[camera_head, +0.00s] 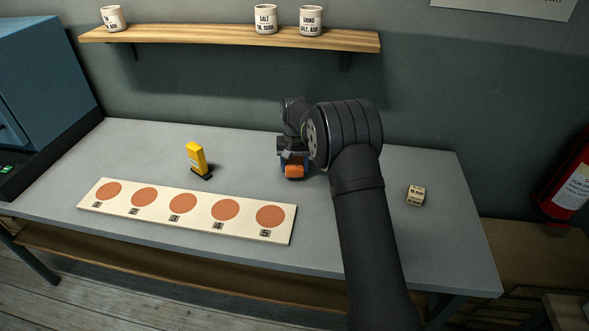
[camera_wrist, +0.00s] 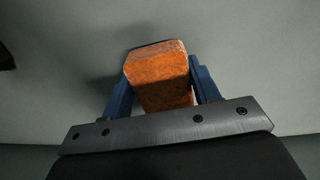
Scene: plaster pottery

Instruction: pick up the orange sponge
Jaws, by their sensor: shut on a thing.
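The orange sponge (camera_head: 295,171) is a small block near the middle of the grey table in the head view. My gripper (camera_head: 294,164) is around it, pointing down, with my arm reaching over from the right. In the wrist view, the sponge (camera_wrist: 160,78) sits between the two blue fingers of my gripper (camera_wrist: 160,85), which are shut on its sides. A shadow lies beside it on the grey surface. I cannot tell whether the sponge touches the table.
A yellow object (camera_head: 196,159) on a dark base stands left of my gripper. A pale board (camera_head: 160,219) with several numbered orange discs lies in front. A small tan block (camera_head: 416,196) is at the right. A shelf (camera_head: 230,38) with white cups hangs behind.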

